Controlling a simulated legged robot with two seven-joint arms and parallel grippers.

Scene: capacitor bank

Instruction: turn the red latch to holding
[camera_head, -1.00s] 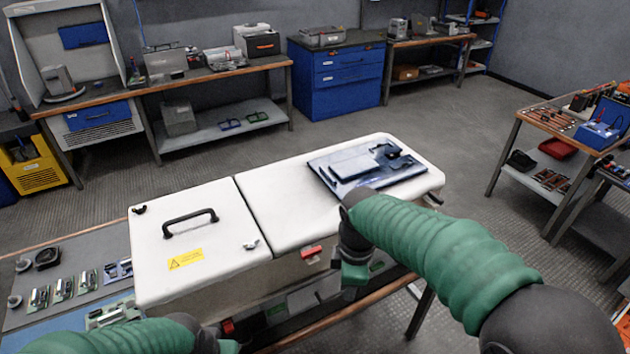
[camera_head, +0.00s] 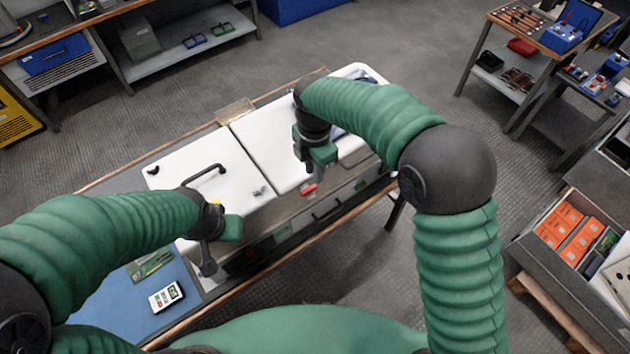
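The red latch (camera_head: 309,189) is on the front edge of the white box (camera_head: 262,135), below its right-hand lid. My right gripper (camera_head: 311,168) points down just above the latch at the front edge of the lid. I cannot tell whether it touches the latch, and its fingers are too small and dark to read as open or shut. My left gripper (camera_head: 209,262) hangs at the front left of the box, below the black handle (camera_head: 207,173). Its finger opening is not clear. The latch itself shows clear of the fingers.
The box stands on a bench with a blue mat (camera_head: 128,309) and a small meter (camera_head: 167,297) at the front left. My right forearm covers much of the box's right end. A grey crate with orange boxes (camera_head: 562,225) stands at the right. Floor is clear behind the box.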

